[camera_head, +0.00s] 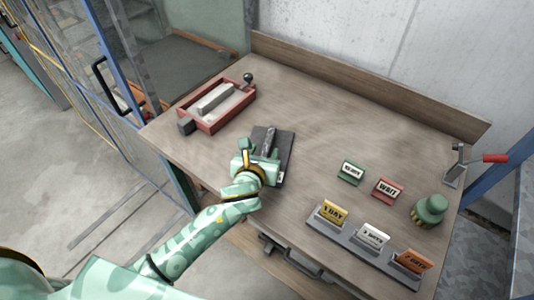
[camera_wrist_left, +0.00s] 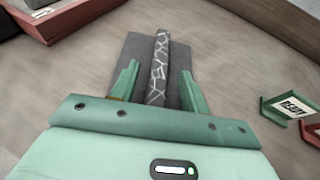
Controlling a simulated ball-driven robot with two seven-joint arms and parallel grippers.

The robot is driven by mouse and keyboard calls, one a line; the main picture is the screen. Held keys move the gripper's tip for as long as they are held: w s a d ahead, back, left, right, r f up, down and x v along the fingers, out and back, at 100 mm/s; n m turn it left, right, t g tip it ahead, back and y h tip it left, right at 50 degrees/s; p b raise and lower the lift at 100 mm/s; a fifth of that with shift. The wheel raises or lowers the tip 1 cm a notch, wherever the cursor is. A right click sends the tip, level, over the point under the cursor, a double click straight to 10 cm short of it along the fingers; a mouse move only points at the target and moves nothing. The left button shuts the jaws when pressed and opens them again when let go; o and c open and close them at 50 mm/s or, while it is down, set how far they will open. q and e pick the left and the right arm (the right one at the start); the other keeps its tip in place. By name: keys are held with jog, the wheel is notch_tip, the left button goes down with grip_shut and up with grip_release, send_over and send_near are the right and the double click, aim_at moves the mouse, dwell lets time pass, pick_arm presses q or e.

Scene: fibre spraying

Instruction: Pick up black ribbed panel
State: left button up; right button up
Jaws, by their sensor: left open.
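The black ribbed panel (camera_head: 286,146) lies flat on the wooden table, left of its middle. It is a dark plate with a raised rib (camera_wrist_left: 159,70) along its centre, marked with a pale crackle pattern. My left gripper (camera_head: 264,157) is over the near part of the panel. In the left wrist view its two green fingers (camera_wrist_left: 158,88) are open, one on each side of the rib, with gaps between them and the rib. I cannot tell whether the fingertips touch the plate. The gripper body hides the panel's near end. My right gripper is not in view.
A red tray with a grey block (camera_head: 214,107) stands at the back left. Green and red signs (camera_head: 388,190), a green knobbed object (camera_head: 430,209) and a rack of labelled cards (camera_head: 365,246) are on the right. A red-handled clamp (camera_head: 470,160) is at the right edge. The table's middle is clear.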

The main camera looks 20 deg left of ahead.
pick_arm(q)
jog(key=shift+x, duration=1.15)
jog(key=shift+s, duration=0.1)
grip_shut()
jog(key=shift+r, duration=0.1)
